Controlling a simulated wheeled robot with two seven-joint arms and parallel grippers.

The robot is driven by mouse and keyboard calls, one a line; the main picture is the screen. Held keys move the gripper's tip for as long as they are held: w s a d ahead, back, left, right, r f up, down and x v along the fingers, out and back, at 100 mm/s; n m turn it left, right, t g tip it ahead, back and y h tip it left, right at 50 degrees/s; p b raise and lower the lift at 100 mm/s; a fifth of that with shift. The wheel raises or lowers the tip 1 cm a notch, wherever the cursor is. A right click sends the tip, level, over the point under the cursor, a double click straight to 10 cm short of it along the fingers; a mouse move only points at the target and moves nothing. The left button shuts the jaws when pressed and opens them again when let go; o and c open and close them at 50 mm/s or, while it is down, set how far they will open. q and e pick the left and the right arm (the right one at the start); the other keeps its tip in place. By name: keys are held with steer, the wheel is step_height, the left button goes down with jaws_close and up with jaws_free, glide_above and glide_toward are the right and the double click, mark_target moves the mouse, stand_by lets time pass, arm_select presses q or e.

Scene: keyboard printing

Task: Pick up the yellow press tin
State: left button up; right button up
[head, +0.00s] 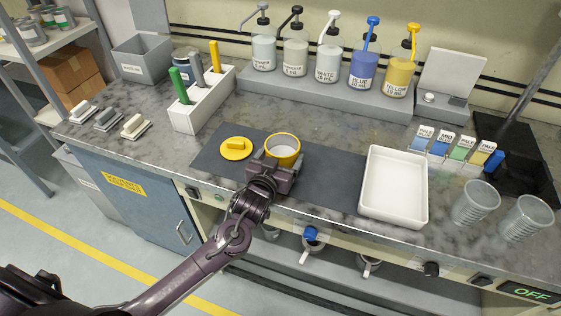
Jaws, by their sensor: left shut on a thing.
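The yellow press tin (283,142) stands upright and uncovered on the dark mat (330,183), with a pale inside. Its yellow lid (236,148) lies on the mat just left of it. My left gripper (277,165) is at the near side of the tin, shut on it. The fingertips are partly hidden by the gripper body, and the tin's lower near wall is covered. My right gripper is not in view.
A white tray (394,186) lies right of the mat, with two clear cups (475,204) beyond it. Pump bottles (362,68) line the back shelf. A white holder (203,108) with coloured handles stands at the left. The mat between tin and tray is clear.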

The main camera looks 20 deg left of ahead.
arm_select(q)
step_height(320, 180, up, 18)
steer(key=b, duration=0.1)
steer(key=shift+f, duration=0.1)
